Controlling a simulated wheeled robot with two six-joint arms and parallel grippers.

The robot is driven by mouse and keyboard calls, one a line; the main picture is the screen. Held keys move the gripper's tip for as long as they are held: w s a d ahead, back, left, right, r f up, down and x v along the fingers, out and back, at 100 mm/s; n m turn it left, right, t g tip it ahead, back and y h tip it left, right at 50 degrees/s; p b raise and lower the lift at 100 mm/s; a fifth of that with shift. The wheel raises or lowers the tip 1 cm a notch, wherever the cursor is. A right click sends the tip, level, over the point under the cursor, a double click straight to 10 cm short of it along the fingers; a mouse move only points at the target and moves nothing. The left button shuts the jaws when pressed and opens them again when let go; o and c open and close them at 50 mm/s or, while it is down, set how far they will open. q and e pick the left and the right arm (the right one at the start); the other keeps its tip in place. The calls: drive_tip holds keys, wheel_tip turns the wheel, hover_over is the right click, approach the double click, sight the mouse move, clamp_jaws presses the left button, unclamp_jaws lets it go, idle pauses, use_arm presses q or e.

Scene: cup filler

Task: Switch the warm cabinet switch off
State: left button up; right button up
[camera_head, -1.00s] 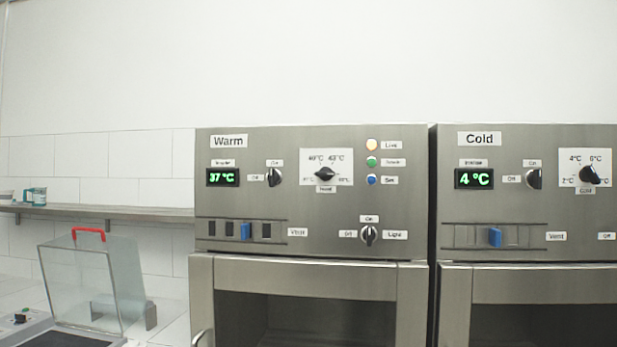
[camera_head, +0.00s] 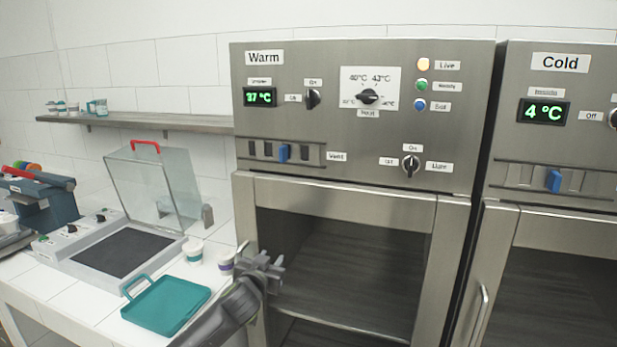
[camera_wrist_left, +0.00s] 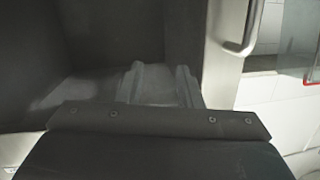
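The Warm cabinet (camera_head: 390,170) stands in the middle of the head view. Its black rotary switch (camera_head: 313,98) sits right of the lit green 37 °C display (camera_head: 259,96), with an On label above it and an Off label at its left. The knob looks upright, towards On. My left gripper (camera_head: 268,268) is well below the switch, in front of the left part of the cabinet opening, and touches no control. My right gripper is out of view.
Close by on the panel are a temperature dial (camera_head: 368,97), a light knob (camera_head: 410,165) and a blue vent slider (camera_head: 283,153). The Cold cabinet (camera_head: 575,215) stands at the right. A teal tray (camera_head: 166,304) and cups (camera_head: 194,252) lie on the counter. The space before the panel is clear.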

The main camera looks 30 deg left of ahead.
use_arm(q)
drive_tip(key=s+d+r+t+p, duration=0.1)
drive_tip(key=d+r+t+p, duration=0.2)
drive_tip(key=r, duration=1.6)
drive_tip(key=t, duration=0.4)
approach(308, 100)
drive_tip(key=shift+h, duration=0.4)
drive_tip(key=p+x, duration=0.8)
drive_tip(key=shift+a+r, duration=0.1)
drive_tip(key=shift+r, duration=0.2)
drive_tip(key=shift+w+a+r+p, duration=0.15)
drive_tip(key=shift+w+p, duration=0.25)
drive_tip(key=shift+w, duration=0.15)
clamp_jaws()
